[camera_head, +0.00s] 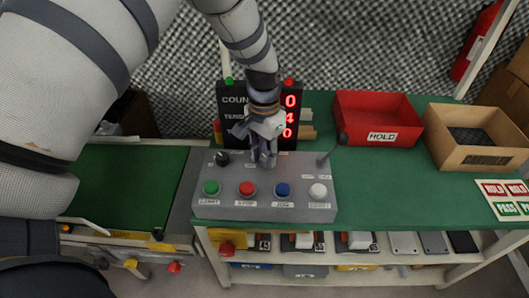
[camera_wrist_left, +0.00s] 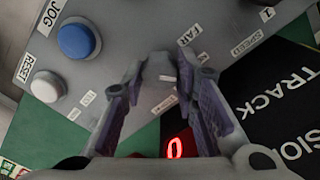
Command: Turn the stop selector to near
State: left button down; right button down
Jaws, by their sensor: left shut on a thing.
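The grey control box (camera_head: 265,206) stands on the green bench. My left gripper (camera_head: 267,160) points down over the middle of its top, behind the row of buttons. It is shut on the stop selector, which its fingers mostly hide. In the left wrist view the two fingers (camera_wrist_left: 163,68) close around a small grey piece, the stop selector (camera_wrist_left: 160,72). A FAR label (camera_wrist_left: 188,34) is printed close by, and a small label between the fingers is too blurred to read. Which way the selector points I cannot tell. My right gripper is not in view.
Green, red, blue and white buttons line the box front. A black knob (camera_head: 222,157) and a dark lever (camera_head: 341,140) flank my gripper. A counter display (camera_head: 235,103) stands behind. A red HOLD bin (camera_head: 376,106) and a cardboard box (camera_head: 478,150) are at right.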

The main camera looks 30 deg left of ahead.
aim_at(264, 156)
pick_arm(q)
jog(key=shift+n, duration=0.7)
jog(key=c, duration=1.2)
grip_release()
jog(key=shift+c, duration=0.2)
notch_tip(264, 156, up, 12)
jog(key=shift+a, duration=0.2)
